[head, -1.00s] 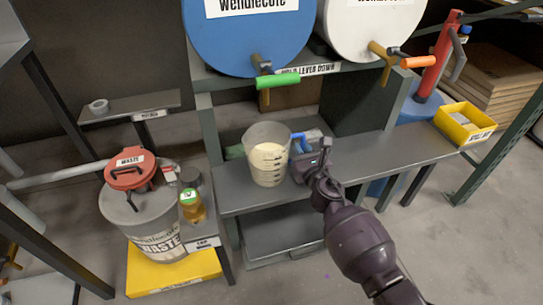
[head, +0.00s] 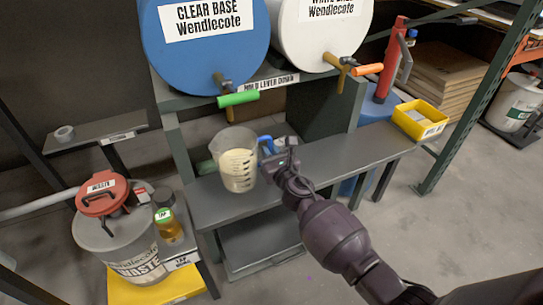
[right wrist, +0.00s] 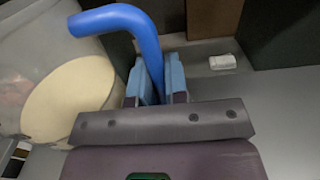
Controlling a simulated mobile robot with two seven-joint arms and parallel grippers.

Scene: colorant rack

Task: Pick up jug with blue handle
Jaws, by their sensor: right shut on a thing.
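The jug (head: 238,168) is clear, with dark measuring marks and a pale cream content. It is upright over the grey shelf, below the green-handled tap; whether its base touches the shelf is hard to tell. Its blue handle (head: 266,144) is on its right side. My right gripper (head: 277,162) is at the handle, to the right of the jug. In the right wrist view the blue handle (right wrist: 125,22) passes down between the two blue-padded fingers (right wrist: 153,78), which are shut on it. The jug's wall and cream content (right wrist: 68,98) show at the left there. My left gripper is not in view.
A blue drum (head: 205,60) and a white drum (head: 300,40) stand above the shelf (head: 310,168), with taps hanging over it. A yellow bin (head: 419,120) is at the shelf's right end. A waste bucket (head: 125,240) and a bottle (head: 167,222) stand at left.

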